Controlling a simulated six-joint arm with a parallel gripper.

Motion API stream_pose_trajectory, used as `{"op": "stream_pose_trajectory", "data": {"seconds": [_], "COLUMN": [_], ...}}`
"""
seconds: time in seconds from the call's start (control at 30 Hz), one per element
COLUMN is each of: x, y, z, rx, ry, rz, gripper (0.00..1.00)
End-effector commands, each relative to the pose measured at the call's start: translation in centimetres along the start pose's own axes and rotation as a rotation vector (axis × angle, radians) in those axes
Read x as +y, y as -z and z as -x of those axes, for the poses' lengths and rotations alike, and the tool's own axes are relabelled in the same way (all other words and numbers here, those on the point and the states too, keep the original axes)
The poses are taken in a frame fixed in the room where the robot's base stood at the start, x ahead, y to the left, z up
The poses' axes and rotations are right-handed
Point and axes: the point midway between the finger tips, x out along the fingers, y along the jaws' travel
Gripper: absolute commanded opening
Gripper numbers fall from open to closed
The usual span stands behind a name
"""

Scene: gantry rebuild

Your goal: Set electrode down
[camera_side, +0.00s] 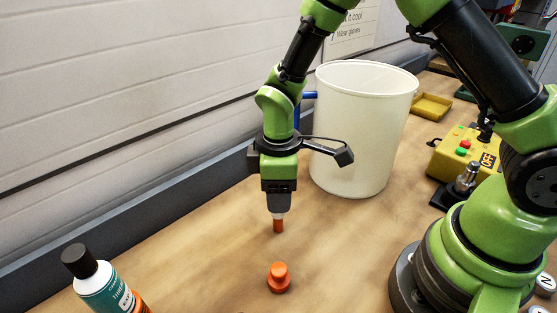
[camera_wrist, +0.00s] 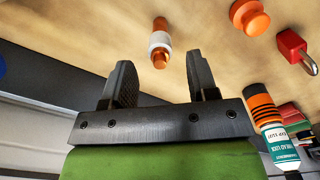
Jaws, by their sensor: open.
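The electrode (camera_side: 278,226) is a small copper-orange cylinder with a white band, directly below my gripper (camera_side: 278,210) in the side view. In the wrist view the electrode (camera_wrist: 160,43) shows beyond the fingertips, in line with the gap between them. My gripper (camera_wrist: 159,65) is open, with clear space between its two dark fingers and nothing between them in the wrist view. The electrode looks upright on the wooden bench (camera_side: 200,245); its contact with the bench is hard to make out. From the side, the fingertips hide where its top ends.
An orange knob-shaped piece (camera_side: 279,279) stands in front of the electrode. A red padlock (camera_wrist: 291,45) and a dark-capped bottle (camera_side: 100,282) are nearby. A white bucket (camera_side: 362,130) and a yellow control box (camera_side: 455,155) stand behind. A wall ledge runs along the left.

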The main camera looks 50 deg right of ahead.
Motion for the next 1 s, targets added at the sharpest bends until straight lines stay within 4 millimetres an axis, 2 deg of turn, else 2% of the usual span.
{"op": "stream_pose_trajectory", "data": {"seconds": [0.1, 0.3, 0.7, 0.77, 0.87, 1.0], "x": [0.1, 0.1, 0.0, 0.0, -0.2, -1.4], "y": [0.1, 0.1, -0.4, -0.9, -2.5, -5.9], "z": [3.0, 6.6, 9.3, 10.6, 13.9, 18.3], "rx": [0.008, 0.006, 0.025, 0.055, 0.138, 0.283], "ry": [-0.005, -0.003, -0.008, -0.016, -0.032, -0.04], "rz": [0.0, 0.0, -0.039, -0.094, -0.238, -0.493], "gripper": [0.54, 0.54, 0.54, 0.54, 0.54, 0.54]}}
